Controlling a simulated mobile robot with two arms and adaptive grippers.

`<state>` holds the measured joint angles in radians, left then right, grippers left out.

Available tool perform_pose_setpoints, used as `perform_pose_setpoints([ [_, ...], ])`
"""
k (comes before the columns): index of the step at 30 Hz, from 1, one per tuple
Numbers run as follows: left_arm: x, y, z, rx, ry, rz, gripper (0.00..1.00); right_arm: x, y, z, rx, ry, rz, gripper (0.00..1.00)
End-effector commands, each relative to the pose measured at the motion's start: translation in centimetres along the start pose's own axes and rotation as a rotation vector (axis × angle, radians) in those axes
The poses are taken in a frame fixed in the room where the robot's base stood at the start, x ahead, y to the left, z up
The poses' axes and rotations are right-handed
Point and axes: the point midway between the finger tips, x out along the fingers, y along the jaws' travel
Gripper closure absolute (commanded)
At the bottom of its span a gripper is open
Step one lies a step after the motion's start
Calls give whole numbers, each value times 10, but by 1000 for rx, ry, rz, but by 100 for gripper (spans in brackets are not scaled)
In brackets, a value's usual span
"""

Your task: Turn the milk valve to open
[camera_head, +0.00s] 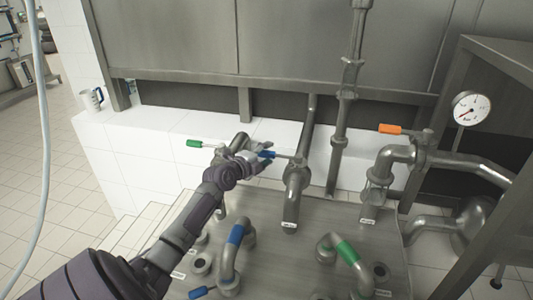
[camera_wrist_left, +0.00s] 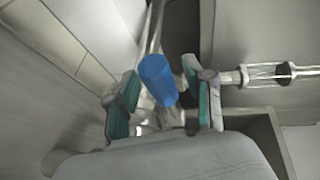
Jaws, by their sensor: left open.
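A blue-handled valve lever (camera_head: 268,155) sits on the middle pipe (camera_head: 293,200), which has a small label too small to read. I cannot tell from a label which valve is the milk one. My left gripper (camera_head: 258,160) is open at the blue handle. In the left wrist view the blue handle (camera_wrist_left: 157,78) stands between the parted teal-padded fingers of the gripper (camera_wrist_left: 162,102), with a gap to the right finger. A green-handled lever (camera_head: 194,143) is to the left and an orange-handled lever (camera_head: 390,129) to the right. My right gripper is out of view.
A bent pipe with a blue band (camera_head: 236,235) and one with a green band (camera_head: 347,250) rise from the metal table (camera_head: 290,265). Another blue handle (camera_head: 202,292) is at the front. A pressure gauge (camera_head: 471,108) is at the right. A jug (camera_head: 92,99) stands on the white ledge.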

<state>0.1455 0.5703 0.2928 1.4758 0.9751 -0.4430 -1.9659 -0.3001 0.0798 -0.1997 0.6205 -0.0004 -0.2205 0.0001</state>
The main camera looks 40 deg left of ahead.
Motion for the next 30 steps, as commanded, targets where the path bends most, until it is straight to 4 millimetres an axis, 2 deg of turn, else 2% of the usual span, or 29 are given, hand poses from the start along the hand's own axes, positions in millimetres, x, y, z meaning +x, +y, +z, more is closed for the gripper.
perform_pose_setpoints([
  [9,3,0,0,0,0,0,47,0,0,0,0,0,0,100],
  [11,3,0,0,0,0,0,56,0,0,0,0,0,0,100],
  [19,2,0,0,0,0,0,100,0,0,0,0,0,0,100],
  [30,4,0,0,-2,-4,0,100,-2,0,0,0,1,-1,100],
])
